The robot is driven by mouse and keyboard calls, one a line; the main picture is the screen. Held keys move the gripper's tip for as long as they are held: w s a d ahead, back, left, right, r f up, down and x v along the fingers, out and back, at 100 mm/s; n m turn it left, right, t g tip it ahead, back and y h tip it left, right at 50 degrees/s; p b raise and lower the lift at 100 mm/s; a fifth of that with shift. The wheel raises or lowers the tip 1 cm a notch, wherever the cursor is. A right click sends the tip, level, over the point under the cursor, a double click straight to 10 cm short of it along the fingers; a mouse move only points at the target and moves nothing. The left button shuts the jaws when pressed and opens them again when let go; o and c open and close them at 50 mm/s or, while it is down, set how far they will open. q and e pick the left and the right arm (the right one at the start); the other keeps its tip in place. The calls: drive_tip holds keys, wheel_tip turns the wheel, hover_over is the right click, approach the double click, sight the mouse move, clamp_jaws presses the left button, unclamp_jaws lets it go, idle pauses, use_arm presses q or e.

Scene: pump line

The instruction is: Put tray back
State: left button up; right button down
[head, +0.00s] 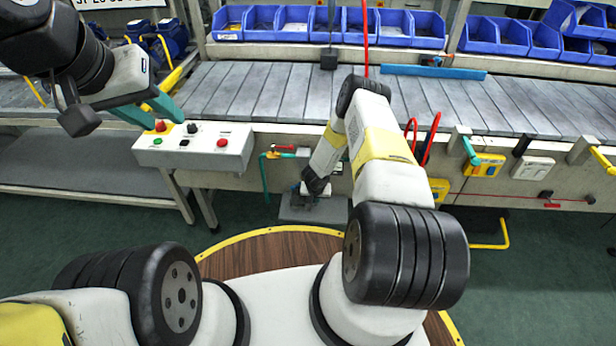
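I cannot make out for certain which thing is the tray. A flat grey plate-like piece (312,208) lies low under the conveyor's front edge, partly hidden by my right arm. A long flat blue piece (435,72) lies at the back of the conveyor. My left gripper (76,118) hangs at the upper left, left of the control box, with no held object visible. My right gripper (315,186) points down just in front of the conveyor's side, above the grey piece. Its fingers are small and dark, and whether they touch anything is unclear.
A grey slatted conveyor (230,90) runs across the view. Blue bins (395,26) line the shelf behind it. A white control box (195,146) with buttons stands front left. Red hoses (430,138) and yellow fittings (484,164) sit on the conveyor's front side.

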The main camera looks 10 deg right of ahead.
drive_tip(key=shift+x, duration=1.8)
drive_tip(key=shift+s+f, duration=0.15)
drive_tip(key=c, duration=1.6)
unclamp_jaws()
drive_tip(key=shift+f, duration=0.1)
drive_tip(key=shift+c, duration=0.2)
drive_tip(key=v, duration=1.2)
drive_tip(key=shift+s, duration=0.1)
